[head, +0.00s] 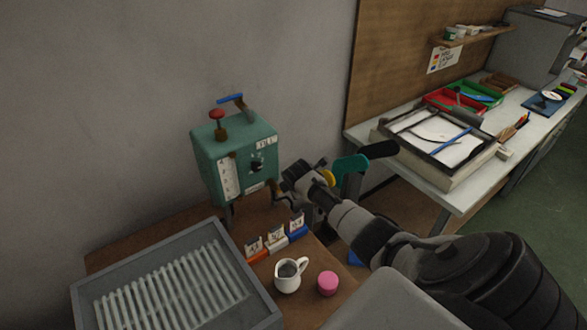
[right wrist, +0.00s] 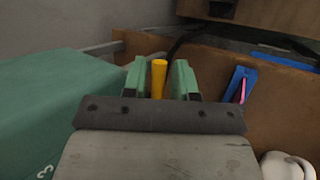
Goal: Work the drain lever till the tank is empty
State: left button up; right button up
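The green tank (head: 236,150) stands on the wooden table by the wall. It has a white level scale (head: 228,178), a black knob on its front, and a red knob (head: 216,115) and blue-handled lever (head: 230,98) on top. I cannot read the level. My right gripper (right wrist: 160,80) is beside the tank. Its green fingers stand either side of a yellow handle (right wrist: 158,76), with narrow gaps showing. Yellow also shows among the gripper parts in the head view (head: 327,178). Whether this handle is the drain lever's is unclear. My left gripper is out of view.
A grey ribbed tray (head: 85,294) fills the table's front left. A white jug (head: 288,282), a pink cylinder (head: 327,283) and small coloured card holders (head: 276,244) stand near the tank. A second bench (head: 530,142) with trays stands at right.

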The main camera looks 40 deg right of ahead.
jog(key=shift+o, duration=0.9)
jog(key=shift+s+a+r, duration=0.1)
jog(key=shift+s+r, duration=0.05)
jog(key=shift+r, duration=0.25)
jog(key=v, duration=1)
